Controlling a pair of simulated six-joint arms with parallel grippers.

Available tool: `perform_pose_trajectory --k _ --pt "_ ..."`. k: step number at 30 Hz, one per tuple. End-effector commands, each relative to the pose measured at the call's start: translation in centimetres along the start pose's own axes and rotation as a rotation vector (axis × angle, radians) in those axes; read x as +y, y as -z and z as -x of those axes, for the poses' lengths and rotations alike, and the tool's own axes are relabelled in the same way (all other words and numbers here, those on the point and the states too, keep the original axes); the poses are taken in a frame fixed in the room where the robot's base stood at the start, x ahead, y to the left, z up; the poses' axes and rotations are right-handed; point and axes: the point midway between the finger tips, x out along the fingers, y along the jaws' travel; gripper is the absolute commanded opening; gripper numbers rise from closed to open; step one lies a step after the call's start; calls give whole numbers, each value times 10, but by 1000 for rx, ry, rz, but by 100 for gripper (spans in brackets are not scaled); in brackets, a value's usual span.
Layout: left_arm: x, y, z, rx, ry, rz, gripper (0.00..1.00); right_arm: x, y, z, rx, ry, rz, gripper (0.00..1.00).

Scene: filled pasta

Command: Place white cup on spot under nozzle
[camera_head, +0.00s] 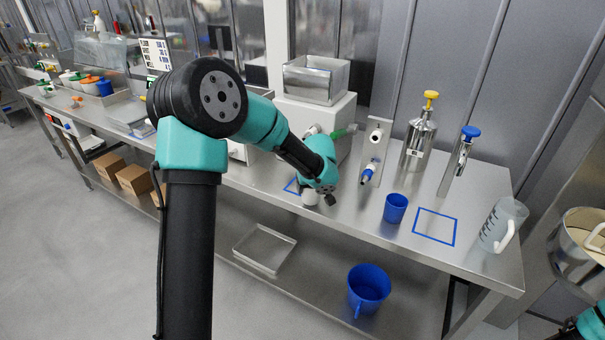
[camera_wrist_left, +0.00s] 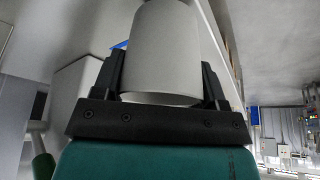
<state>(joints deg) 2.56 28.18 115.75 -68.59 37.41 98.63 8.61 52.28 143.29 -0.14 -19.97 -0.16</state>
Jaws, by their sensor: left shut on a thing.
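My left gripper (camera_head: 318,197) is shut on the white cup (camera_head: 309,198) at the back middle of the steel table. In the left wrist view the white cup (camera_wrist_left: 162,50) stands between the two black fingers, with its near rim facing the camera. A blue-outlined spot (camera_head: 291,186) shows on the table just left of the cup, partly hidden by my arm. The white machine (camera_head: 340,112) with a steel hopper stands behind; its nozzle is mostly hidden by my gripper. I cannot tell whether the cup touches the table.
To the right stand a steel stand with a blue-tipped tap (camera_head: 367,173), a blue cup (camera_head: 395,208), an empty blue-outlined square (camera_head: 434,227), a yellow-topped dispenser (camera_head: 419,140), a blue-topped dispenser (camera_head: 458,160) and a clear jug (camera_head: 502,225). A blue pitcher (camera_head: 368,289) sits on the lower shelf.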

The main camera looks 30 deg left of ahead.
Motion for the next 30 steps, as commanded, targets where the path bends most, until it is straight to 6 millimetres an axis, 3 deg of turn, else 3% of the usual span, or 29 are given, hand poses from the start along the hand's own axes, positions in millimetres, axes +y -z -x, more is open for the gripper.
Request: perform_pose_trajectory --k 3,9,23,30 --pt "0 24 -11 1 0 3 43 0 0 0 0 0 0 77" --pt "0 53 -22 1 0 2 43 0 0 0 0 0 0 77" --pt "0 61 -25 0 0 1 43 0 0 0 0 0 0 77" --pt "1 85 -35 1 0 1 43 0 0 0 0 0 0 77"
